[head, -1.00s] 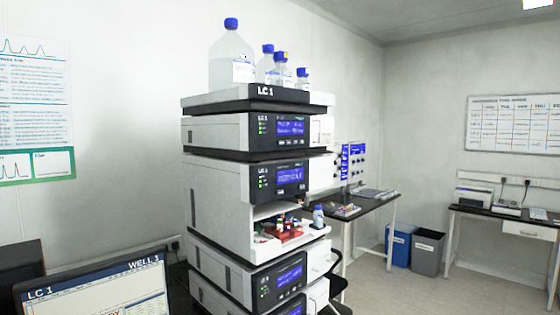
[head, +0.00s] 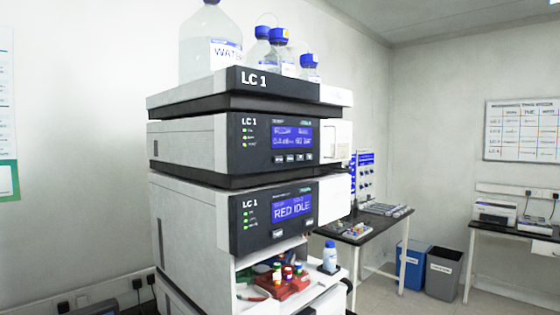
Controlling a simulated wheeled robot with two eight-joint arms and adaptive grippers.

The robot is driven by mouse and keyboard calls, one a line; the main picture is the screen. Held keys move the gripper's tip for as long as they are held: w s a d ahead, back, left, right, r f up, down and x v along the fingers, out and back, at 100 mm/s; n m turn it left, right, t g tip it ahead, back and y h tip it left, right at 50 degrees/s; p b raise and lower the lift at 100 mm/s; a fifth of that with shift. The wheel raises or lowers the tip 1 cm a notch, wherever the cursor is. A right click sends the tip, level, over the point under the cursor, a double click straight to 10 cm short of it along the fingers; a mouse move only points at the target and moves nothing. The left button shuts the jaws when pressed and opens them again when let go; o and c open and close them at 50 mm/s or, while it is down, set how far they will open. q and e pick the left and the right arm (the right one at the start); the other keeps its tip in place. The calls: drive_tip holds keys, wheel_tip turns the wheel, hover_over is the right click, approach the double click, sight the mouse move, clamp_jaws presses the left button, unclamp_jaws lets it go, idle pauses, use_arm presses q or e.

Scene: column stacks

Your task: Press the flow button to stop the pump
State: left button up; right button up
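The LC 1 stack stands near the middle of the head view. Its upper module, the likely pump (head: 276,143), has a blue screen (head: 291,136) with small blurred text and a row of small buttons (head: 291,158) below it. I cannot read which one is the flow button. Green indicator lights show at the left of both panels. Neither of my grippers is in view.
Bottles (head: 211,45) with blue caps stand on the stack's top tray (head: 170,97). Below, an open bay holds a red vial rack (head: 285,284), with a small bottle (head: 330,257) beside it. A bench (head: 385,225), bins (head: 442,272) and open floor lie to the right.

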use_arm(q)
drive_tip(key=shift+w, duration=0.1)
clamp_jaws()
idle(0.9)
